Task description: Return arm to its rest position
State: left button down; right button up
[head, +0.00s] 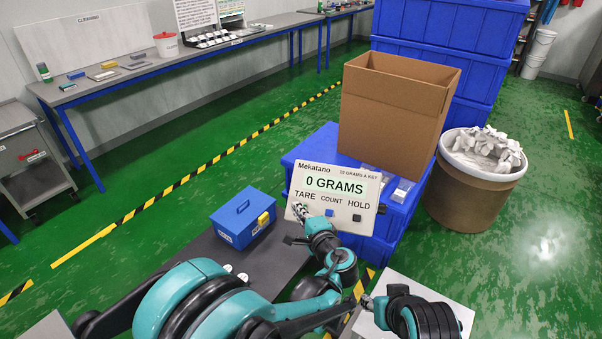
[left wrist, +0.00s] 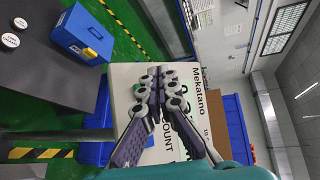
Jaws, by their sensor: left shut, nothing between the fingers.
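My left gripper (head: 302,212) is shut and empty. It is at the lower left of the white scale panel (head: 360,187), by the word TARE. The panel reads 0 GRAMS, with TARE, COUNT and HOLD along its lower part. In the left wrist view the shut fingers (left wrist: 161,80) lie across the panel (left wrist: 125,78) and hide part of its lettering. I cannot tell whether they touch it.
A blue box (head: 243,218) with a yellow latch stands on the dark tabletop (head: 272,262), left of the panel. Behind the panel are an open cardboard box (head: 392,110) and stacked blue crates (head: 440,65). A brown drum (head: 470,200) holding white crumpled material stands right. Green floor lies open left.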

pick_arm(q)
jog(key=shift+a, duration=0.1)
jog(key=s+a+n+g+h, duration=0.1)
jog(key=s+a+n+g, duration=0.3)
jog(key=a, duration=0.4)
jog(key=s+a+n+g, duration=0.1)
jog(key=s+a+n, duration=0.2)
jog(key=s+a, duration=0.35)
jog(key=s+a+f+n+g+h, duration=0.1)
jog(key=s+a+n+g+h, duration=0.1)
jog(key=s+n, duration=0.6)
jog(key=s+a+h, duration=0.1)
jog(key=s+h, duration=0.1)
jog(key=s, duration=0.5)
jog(key=shift+s+a+f+h, duration=0.15)
jog(key=shift+s+f+h, duration=0.2)
jog(key=shift+s+h, duration=0.05)
